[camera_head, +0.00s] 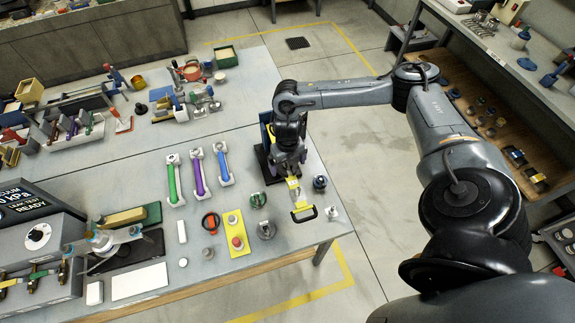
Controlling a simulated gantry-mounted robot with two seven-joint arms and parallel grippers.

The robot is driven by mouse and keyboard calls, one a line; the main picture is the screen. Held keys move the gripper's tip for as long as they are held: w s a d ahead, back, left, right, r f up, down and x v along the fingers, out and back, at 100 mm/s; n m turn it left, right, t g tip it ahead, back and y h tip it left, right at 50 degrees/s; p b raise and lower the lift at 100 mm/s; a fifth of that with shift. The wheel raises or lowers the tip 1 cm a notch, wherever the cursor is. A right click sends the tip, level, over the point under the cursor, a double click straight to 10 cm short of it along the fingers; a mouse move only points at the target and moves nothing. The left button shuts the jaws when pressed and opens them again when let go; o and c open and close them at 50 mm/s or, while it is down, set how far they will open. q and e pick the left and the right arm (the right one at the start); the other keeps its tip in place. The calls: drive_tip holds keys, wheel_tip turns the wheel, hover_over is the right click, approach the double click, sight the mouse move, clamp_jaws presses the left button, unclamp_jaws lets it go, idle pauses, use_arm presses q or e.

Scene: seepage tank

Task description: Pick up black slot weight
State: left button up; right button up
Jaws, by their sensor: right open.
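Several small round weight-like pieces sit near the table's right end. Another dark piece (320,183) stands just right of the gripper. I cannot tell for sure which is the black slot weight. My right gripper is open and points down over the table, behind a yellow piece with a black loop (302,212). Its fingertips are small and hard to make out. My left gripper is not in view.
A yellow plate with red buttons (236,234) and green, purple and blue tubes (198,174) on white holders lie to the left. A dark stand (268,160) is close beside my right gripper. The table edge (322,238) is near.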

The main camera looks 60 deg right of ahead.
drive_tip(key=shift+c, duration=0.5)
drive_tip(key=c, duration=1.4)
drive_tip(key=shift+c, duration=0.2)
